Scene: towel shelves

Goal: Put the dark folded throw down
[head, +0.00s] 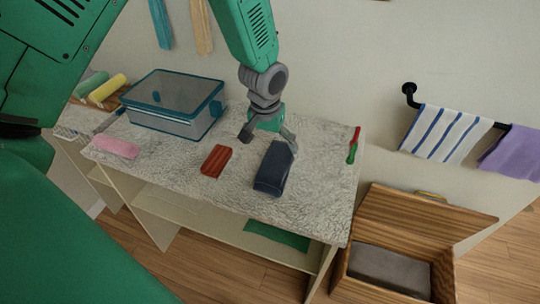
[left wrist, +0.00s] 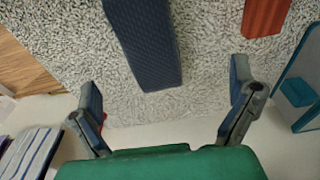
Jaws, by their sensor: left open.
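The dark folded throw (head: 273,170) is navy and lies flat on the speckled top of the shelf unit (head: 238,190). In the left wrist view the throw (left wrist: 145,45) lies ahead of the fingers, its near end centred roughly between them. My left gripper (head: 268,138) is open at the throw's far end, with one finger close to its far right corner. In the left wrist view the spread fingers (left wrist: 164,76) hold nothing, and a gap shows between each finger and the throw. My right gripper is not in view.
A brick-red folded cloth (head: 216,161) lies left of the throw. A teal-lidded bin (head: 172,122) and a pink cloth (head: 115,147) are farther left. A red-and-green item (head: 354,145) lies near the right edge. An open wooden chest (head: 420,220) stands on the floor at right.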

